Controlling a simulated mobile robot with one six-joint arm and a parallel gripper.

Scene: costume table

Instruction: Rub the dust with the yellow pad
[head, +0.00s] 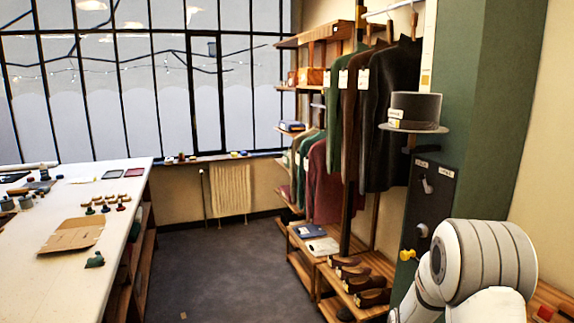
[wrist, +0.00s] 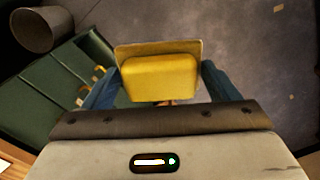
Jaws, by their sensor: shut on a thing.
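A yellow pad (wrist: 160,78) with a tan backing edge sits between the two blue fingers of my gripper (wrist: 161,82) in the wrist view. My gripper is shut on it and holds it above the dark floor. In the head view my white arm is at the lower right, and the gripper end is hidden or cannot be made out. No dust can be told for certain in either view.
A white table (head: 130,190) with small items and a cardboard piece (head: 73,235) stands at the left. Clothes and shoes (head: 350,275) fill a wooden rack at the right, beside a green panel with a grey hat (head: 415,110). The floor (head: 215,265) between is mostly clear.

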